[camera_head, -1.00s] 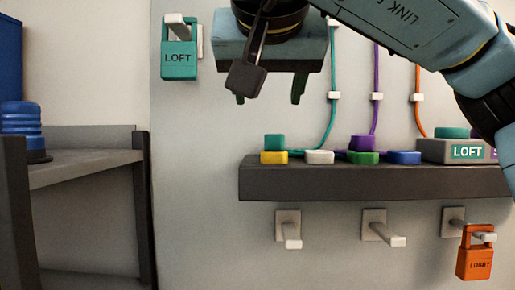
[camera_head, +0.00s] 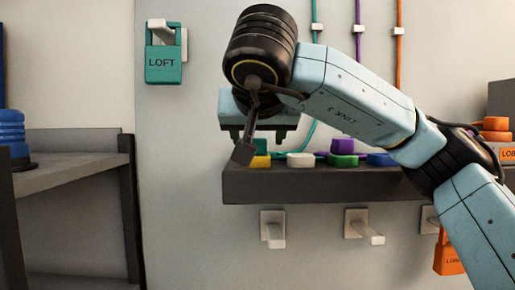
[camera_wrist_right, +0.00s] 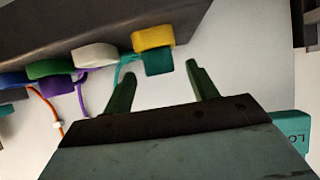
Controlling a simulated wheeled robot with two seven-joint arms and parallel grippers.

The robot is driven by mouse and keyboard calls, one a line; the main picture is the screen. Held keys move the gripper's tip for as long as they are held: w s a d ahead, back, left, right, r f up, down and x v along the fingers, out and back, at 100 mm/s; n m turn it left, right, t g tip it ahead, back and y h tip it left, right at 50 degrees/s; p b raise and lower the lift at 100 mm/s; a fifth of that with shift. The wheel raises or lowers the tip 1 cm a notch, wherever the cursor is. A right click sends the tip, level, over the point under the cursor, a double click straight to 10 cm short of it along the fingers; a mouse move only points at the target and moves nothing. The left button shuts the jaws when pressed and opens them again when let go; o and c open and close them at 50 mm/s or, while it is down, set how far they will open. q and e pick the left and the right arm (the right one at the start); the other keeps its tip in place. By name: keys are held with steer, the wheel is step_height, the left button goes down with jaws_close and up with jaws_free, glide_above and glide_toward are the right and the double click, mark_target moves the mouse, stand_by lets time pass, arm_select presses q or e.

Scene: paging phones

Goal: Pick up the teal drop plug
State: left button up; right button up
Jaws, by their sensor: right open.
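The teal drop plug (camera_head: 260,146) stands on the dark shelf (camera_head: 310,186) at the yellow block (camera_head: 260,161), with a teal cord running from it. In the right wrist view the teal plug (camera_wrist_right: 158,63) shows just beyond and between the fingertips, beside the yellow block (camera_wrist_right: 153,38). My right gripper (camera_head: 259,136) is open and empty, pointing down just above the plug; its fingers also show in the wrist view (camera_wrist_right: 161,76). I see no contact with the plug. A dark part of my wrist partly covers this area. My left gripper is not in view.
White (camera_head: 301,160), green and blue (camera_head: 381,160) blocks line the shelf to the right, with a purple plug (camera_head: 343,146) close by. Below are white pegs (camera_head: 272,228). A teal LOFT tag (camera_head: 163,62) hangs at upper left. My arm covers part of the right side.

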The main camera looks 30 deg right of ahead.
mark_target(257, 139)
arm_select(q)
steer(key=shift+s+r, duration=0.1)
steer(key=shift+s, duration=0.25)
arm_select(e)
steer(key=shift+x, duration=0.8)
steer(key=shift+c, duration=0.5)
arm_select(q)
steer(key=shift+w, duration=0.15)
arm_select(e)
steer(key=c, duration=1)
steer(key=shift+r, duration=0.1)
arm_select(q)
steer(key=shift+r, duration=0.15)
arm_select(e)
step_height(257, 139, up, 10)
steer(key=shift+f, duration=0.1)
arm_select(q)
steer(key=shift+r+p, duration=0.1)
steer(key=shift+p, duration=0.2)
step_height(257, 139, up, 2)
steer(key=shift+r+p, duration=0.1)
steer(key=shift+p, duration=0.95)
arm_select(e)
steer(key=shift+r, duration=0.95)
